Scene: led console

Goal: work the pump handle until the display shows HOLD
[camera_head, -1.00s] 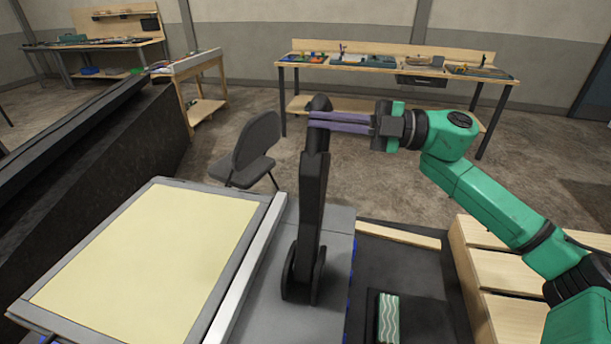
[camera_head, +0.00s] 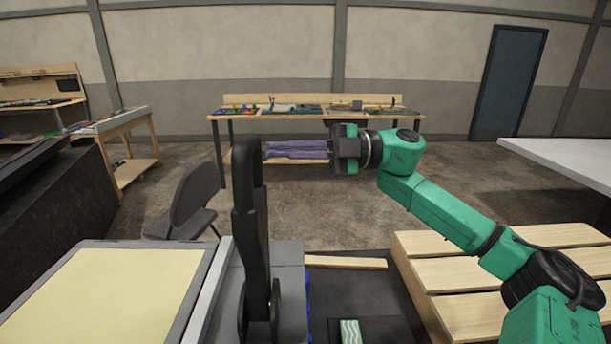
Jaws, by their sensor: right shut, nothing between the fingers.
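A black upright lever (camera_head: 249,240), apparently the pump handle, rises from the grey console top (camera_head: 289,285). Its top end stands near my right gripper. My right gripper (camera_head: 268,150) comes in from the right with its long purple fingers pointing left. The fingers are shut with nothing between them. Their tips are right beside the lever's top edge in the picture; I cannot tell whether they touch it. My left gripper is not in view. No readable display shows in this view.
A cream-yellow panel in a grey frame (camera_head: 110,295) lies at the lower left. A slatted wooden pallet (camera_head: 440,275) is at the right, and a dark chair (camera_head: 190,205) stands behind the console. A workbench (camera_head: 300,112) stands far back, with open floor before it.

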